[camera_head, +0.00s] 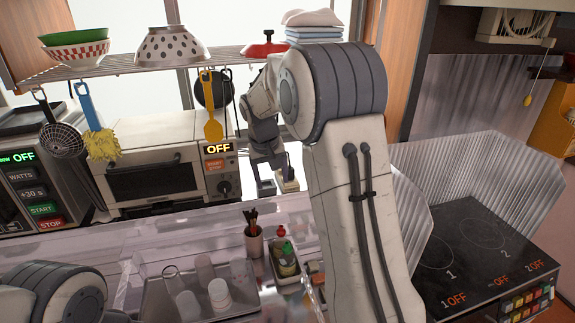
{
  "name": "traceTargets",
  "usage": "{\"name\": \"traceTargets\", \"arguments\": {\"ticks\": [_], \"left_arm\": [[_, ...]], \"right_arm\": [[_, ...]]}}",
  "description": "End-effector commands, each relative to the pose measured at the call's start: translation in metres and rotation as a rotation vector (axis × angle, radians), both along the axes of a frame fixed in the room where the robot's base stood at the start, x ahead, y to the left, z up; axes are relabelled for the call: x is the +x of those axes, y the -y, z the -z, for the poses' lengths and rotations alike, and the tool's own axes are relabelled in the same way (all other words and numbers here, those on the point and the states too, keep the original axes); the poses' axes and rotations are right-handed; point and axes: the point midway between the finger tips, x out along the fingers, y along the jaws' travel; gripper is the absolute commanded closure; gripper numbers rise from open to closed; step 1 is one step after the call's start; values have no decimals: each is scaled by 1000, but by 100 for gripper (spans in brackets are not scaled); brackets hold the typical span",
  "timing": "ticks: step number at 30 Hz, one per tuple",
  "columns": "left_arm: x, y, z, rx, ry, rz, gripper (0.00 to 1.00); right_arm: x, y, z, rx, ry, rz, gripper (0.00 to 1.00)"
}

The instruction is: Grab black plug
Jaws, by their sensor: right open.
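I cannot make out the black plug; my right arm and gripper cover part of the back area beside the toaster oven. My right gripper (278,186) is open, pointing down, just right of the toaster oven (155,181) at the back of the counter. I see nothing clearly held between its fingers. My left arm shows only in part at the bottom left, and its gripper is out of view.
Utensils, including a yellow spatula (212,124), hang from the wire shelf (120,63) near my right arm. A utensil cup (254,242), a tray of glasses (160,300) and bottles stand in front. A stove (470,262) is at right.

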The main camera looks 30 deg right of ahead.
Motion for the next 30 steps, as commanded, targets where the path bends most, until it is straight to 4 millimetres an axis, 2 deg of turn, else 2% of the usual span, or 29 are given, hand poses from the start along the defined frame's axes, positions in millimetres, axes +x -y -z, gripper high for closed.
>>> {"name": "traceTargets", "arguments": {"ticks": [1,5,15,26,30], "left_arm": [[0,0,-5,0,0,0,100],[0,0,-17,0,0,-1,100],[0,0,-58,0,0,1,100],[0,0,-73,0,0,4,100],[0,0,-83,0,1,6,100]], "right_arm": [[3,10,-3,-3,0,17,27],[17,28,-5,-6,2,26,27],[65,79,-5,-5,3,22,27],[83,100,-3,-4,3,20,27],[86,104,20,-3,-2,20,27]]}}
